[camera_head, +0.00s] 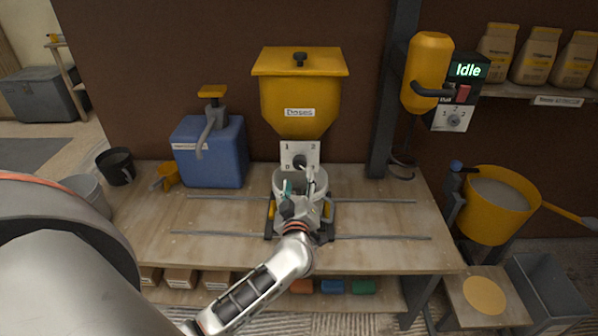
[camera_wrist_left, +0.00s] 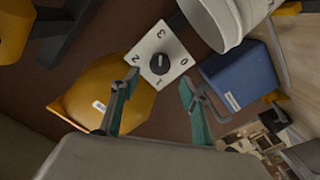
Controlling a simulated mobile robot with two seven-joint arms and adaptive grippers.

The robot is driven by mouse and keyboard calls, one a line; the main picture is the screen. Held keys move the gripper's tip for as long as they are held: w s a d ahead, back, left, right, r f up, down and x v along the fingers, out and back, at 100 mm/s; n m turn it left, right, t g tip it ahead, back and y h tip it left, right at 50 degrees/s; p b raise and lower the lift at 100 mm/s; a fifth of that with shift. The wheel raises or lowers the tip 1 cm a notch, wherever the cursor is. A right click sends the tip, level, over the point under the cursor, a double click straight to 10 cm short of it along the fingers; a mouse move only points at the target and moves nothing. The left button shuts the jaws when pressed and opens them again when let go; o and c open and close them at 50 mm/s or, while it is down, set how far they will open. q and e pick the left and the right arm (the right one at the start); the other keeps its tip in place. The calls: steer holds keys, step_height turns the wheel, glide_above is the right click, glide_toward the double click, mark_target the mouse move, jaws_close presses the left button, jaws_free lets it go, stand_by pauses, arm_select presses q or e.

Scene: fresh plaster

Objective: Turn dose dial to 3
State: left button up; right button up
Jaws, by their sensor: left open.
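The dose dial (camera_head: 299,161) is a dark round knob on a white square plate below the yellow hopper (camera_head: 300,98) labelled "Doses". In the left wrist view the dial (camera_wrist_left: 160,63) and its plate with 0, 1, 2 and 3 show beyond my fingertips. I cannot tell for sure which number the knob points to. My left gripper (camera_head: 299,184) is in front of and just below the plate. In the left wrist view its two teal fingers (camera_wrist_left: 158,84) are spread with nothing between them, apart from the knob. My right gripper is not in view.
A white bucket (camera_head: 322,183) stands under the hopper, partly hidden by my left gripper. A blue container (camera_head: 225,165) is to its left on the wooden bench (camera_head: 385,255), with rails across it. A screen (camera_head: 467,70) reads "Idle" at right. A yellow tub (camera_head: 490,220) stands right.

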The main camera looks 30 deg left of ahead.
arm_select(q)
steer(key=v, duration=0.3)
stand_by(0.5)
steer(key=s+d+f+m+t+h, duration=0.1)
steer(key=s+d+f+m+h, duration=0.3)
steer(key=s+d+m+h, duration=0.25)
steer(key=s+d+f+m+t+h, duration=0.1)
steer(key=s+d+f+m+h, duration=0.3)
steer(key=d+m, duration=0.4)
steer(key=s+f+m+g, duration=0.3)
steer(key=s+f+g, duration=0.4)
steer(key=s+f, duration=0.7)
step_height(320, 180, down, 4)
steer(key=shift+r+h, duration=0.1)
steer(key=shift+h, duration=0.25)
